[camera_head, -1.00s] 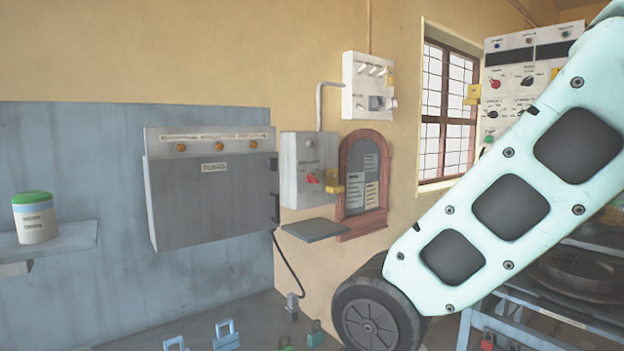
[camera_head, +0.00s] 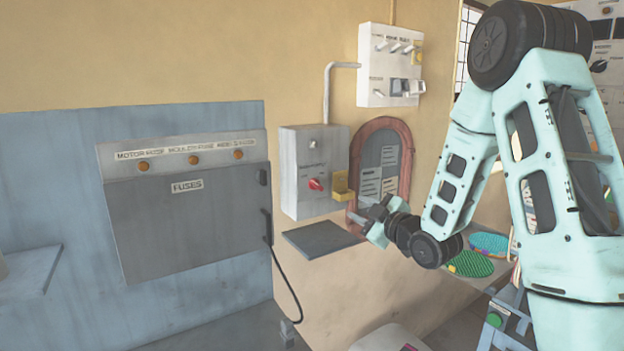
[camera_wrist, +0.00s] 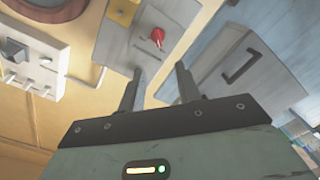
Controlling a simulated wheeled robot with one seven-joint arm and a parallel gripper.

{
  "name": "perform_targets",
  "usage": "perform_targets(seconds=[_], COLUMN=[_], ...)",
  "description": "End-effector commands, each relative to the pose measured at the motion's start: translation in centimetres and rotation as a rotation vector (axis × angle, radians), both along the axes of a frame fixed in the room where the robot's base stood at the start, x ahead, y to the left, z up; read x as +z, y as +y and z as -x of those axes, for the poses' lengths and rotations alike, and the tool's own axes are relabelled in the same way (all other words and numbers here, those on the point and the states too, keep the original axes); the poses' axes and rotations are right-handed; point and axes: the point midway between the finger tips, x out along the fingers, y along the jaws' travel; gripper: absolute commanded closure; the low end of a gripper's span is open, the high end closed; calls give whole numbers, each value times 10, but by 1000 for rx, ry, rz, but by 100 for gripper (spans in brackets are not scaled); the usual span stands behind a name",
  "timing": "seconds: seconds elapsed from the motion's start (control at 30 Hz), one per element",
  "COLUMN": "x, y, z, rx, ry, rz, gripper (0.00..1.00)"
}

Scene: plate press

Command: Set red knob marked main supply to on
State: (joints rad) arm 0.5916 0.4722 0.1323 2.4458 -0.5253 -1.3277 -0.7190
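The red knob (camera_head: 316,184) is on the front of a grey wall box (camera_head: 300,150), under a small label too small to read surely. Its exact setting is not clear. It also shows in the wrist view (camera_wrist: 157,36), beyond the fingertips. A yellow block (camera_head: 342,187) sits at the box's right side. My gripper (camera_head: 371,215) is to the right of and below the box, in front of the wall, apart from the knob. In the wrist view my gripper (camera_wrist: 159,68) has its two fingers spread, with nothing between them.
A grey shelf (camera_head: 320,238) juts out under the box. A large fuse cabinet (camera_head: 185,225) with a handle and cable is at the left. A white switch panel (camera_head: 390,65) hangs above right, and an arched notice board (camera_head: 402,155) is beside the box.

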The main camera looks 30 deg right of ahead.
Motion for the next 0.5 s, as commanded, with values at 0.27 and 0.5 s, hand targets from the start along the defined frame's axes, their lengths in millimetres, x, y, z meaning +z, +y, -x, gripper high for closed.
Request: perform_targets(seconds=[0.27, 0.5], x=[6, 7], y=[-2, 0], z=[-25, -75], rx=[1, -1], ry=[-18, -17], rz=[4, 4], gripper=[66, 66])
